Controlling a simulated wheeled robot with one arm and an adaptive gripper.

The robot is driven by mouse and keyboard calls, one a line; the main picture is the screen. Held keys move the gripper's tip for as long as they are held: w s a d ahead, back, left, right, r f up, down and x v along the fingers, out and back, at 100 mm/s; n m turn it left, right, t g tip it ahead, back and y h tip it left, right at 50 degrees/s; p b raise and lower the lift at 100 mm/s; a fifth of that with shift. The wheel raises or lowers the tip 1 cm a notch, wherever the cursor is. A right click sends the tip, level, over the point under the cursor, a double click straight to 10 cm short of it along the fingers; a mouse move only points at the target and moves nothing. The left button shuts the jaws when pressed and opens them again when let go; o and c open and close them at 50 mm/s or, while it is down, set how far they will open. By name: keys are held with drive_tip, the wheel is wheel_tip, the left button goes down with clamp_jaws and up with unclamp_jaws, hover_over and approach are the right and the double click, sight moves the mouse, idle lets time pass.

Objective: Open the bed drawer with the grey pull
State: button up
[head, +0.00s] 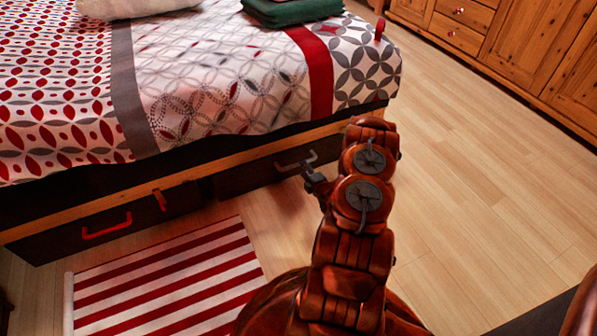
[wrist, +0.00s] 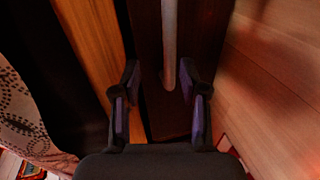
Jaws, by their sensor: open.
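The bed drawer with the grey pull is a dark front (head: 245,178) under the bed's wooden rail, right of the red-pull drawer. Its grey pull (head: 290,166) is a bar handle, partly hidden by my gripper. In the wrist view, the pull (wrist: 169,40) runs down from the top over the dark drawer front (wrist: 146,30). Its lower end lies between the fingertips of my open gripper (wrist: 160,82). I cannot tell whether either finger touches it.
A second dark drawer with a red pull (head: 107,226) is on the left. A small red item (head: 160,200) hangs at the rail. A red-and-white striped rug (head: 165,280) lies before the drawers. Wooden floor (head: 470,170) is clear on the right, up to a wooden cabinet (head: 525,45).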

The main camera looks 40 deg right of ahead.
drive_tip(key=shift+s+d+f+b+x, duration=0.15)
drive_tip(key=shift+b+x, duration=0.45)
drive_tip(key=shift+x, duration=0.6)
drive_tip(key=shift+f+b+x, duration=0.25)
drive_tip(key=shift+b+x, duration=0.35)
drive_tip(key=shift+x, duration=0.65)
drive_tip(key=shift+s+d+f+b+x, duration=0.15)
drive_tip(key=shift+b+x, duration=0.45)
drive_tip(key=shift+x, duration=0.6)
drive_tip(key=shift+w+a, duration=0.1)
clamp_jaws()
